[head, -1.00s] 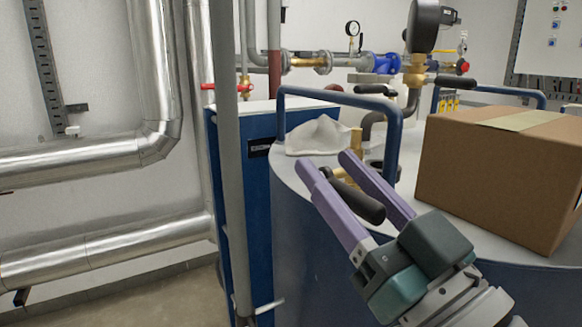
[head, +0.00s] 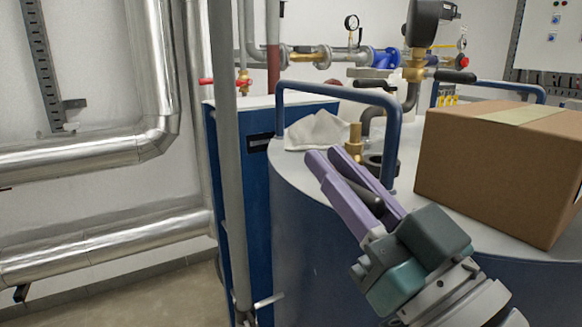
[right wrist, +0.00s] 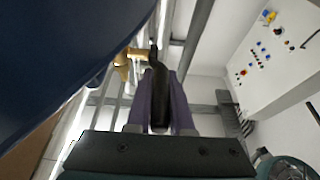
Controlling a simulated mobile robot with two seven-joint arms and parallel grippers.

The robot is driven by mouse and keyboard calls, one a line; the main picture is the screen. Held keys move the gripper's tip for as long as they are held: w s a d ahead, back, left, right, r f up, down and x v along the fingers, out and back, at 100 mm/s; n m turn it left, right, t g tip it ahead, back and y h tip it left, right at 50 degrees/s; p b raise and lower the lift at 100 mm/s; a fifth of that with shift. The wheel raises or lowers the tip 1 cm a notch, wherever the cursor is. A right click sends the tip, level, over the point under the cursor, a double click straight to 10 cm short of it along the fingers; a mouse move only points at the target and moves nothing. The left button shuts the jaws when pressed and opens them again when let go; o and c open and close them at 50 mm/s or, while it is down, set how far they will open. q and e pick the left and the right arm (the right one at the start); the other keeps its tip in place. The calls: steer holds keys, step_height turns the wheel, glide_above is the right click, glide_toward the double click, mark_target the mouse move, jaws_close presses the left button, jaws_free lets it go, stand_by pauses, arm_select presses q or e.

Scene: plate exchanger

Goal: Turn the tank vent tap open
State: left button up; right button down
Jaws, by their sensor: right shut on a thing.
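The tank vent tap has a brass body (head: 354,143) on top of the blue-grey tank and a black lever handle (head: 370,199). My right gripper (head: 326,156) has its two purple fingers shut on this handle, one on each side. In the right wrist view the black handle (right wrist: 159,100) lies between the fingers (right wrist: 159,78), with the brass body (right wrist: 124,62) to the upper left. The fingers hide part of the handle in the head view. My left gripper is not in view.
A cardboard box (head: 500,170) stands on the tank top, right of my right gripper. A blue rail (head: 340,91) arches over the tap, and a white cloth (head: 318,131) lies left of it. A grey upright pipe (head: 229,200) stands left of the tank.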

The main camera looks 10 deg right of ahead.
stand_by(0.9)
steer(key=shift+r+p, duration=0.15)
steer(key=shift+p, duration=0.15)
steer(key=r+g+p, duration=0.1)
steer(key=g+p, duration=0.1)
steer(key=p, duration=0.4)
steer(key=r+g+h+p, duration=0.1)
steer(key=g+p, duration=0.1)
steer(key=p, duration=0.5)
steer(key=shift+w+a+r, duration=0.1)
steer(key=shift+w+r, duration=0.15)
steer(key=shift+w, duration=0.05)
steer(key=shift+w+a+f+g+h+p, duration=0.2)
steer(key=shift+w+g+h+p, duration=0.55)
steer(key=shift+g+p, duration=1.4)
steer(key=shift+w+a+f+g+h+p, duration=0.2)
steer(key=shift+w+g+h+p, duration=0.5)
steer(key=shift+g+p, duration=1.4)
steer(key=shift+w+a+f+g+h+p, duration=0.1)
steer(key=shift+w+a+g+h+p, duration=0.3)
steer(key=shift+g+h+p, duration=1.2)
steer(key=shift+d+g+y+p, duration=0.1)
steer(key=shift+g+y+p, duration=0.45)
